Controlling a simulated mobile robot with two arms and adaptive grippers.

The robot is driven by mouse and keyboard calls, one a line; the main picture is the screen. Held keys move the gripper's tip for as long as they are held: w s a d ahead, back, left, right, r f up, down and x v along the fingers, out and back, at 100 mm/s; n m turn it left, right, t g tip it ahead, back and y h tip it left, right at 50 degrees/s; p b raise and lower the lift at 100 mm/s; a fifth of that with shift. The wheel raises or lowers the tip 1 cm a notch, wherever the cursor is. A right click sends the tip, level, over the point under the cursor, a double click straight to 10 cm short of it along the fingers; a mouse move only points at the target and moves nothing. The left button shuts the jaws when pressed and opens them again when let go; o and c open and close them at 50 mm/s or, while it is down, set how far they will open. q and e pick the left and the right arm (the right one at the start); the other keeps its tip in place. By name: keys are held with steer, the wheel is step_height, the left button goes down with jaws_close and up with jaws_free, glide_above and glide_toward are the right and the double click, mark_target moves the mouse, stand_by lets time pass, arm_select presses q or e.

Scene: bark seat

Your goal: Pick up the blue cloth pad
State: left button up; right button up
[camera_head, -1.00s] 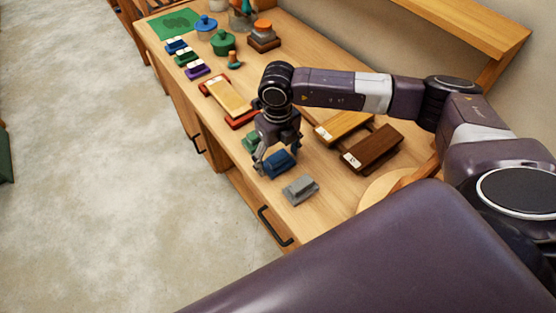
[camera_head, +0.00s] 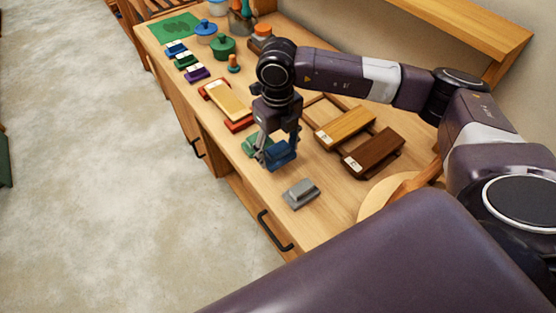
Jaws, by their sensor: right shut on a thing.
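The blue cloth pad (camera_head: 281,157) is between the fingers of my right gripper (camera_head: 277,150), near the front edge of the wooden counter (camera_head: 330,215). My right gripper points down and is shut on the pad. The pad looks slightly raised; the exact gap under it is hard to tell. A green pad (camera_head: 252,144) lies just behind and left of it, partly hidden by the gripper. A grey pad (camera_head: 300,194) lies on the counter in front. My left gripper is not in view.
A dark brown board (camera_head: 373,151) and a lighter wooden board (camera_head: 345,127) lie right of the gripper. A yellow board on red supports (camera_head: 228,101) lies behind. Several small blocks, pots and a green mat (camera_head: 175,27) are farther back. A shelf (camera_head: 470,30) overhangs at upper right.

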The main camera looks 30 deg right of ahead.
mark_target(278, 147)
step_height(278, 147, up, 15)
steer(key=b, duration=0.2)
steer(key=shift+b, duration=0.3)
steer(key=shift+f, duration=0.1)
steer(key=o, duration=0.4)
steer(key=shift+c, duration=1.2)
steer(key=shift+w, duration=0.1)
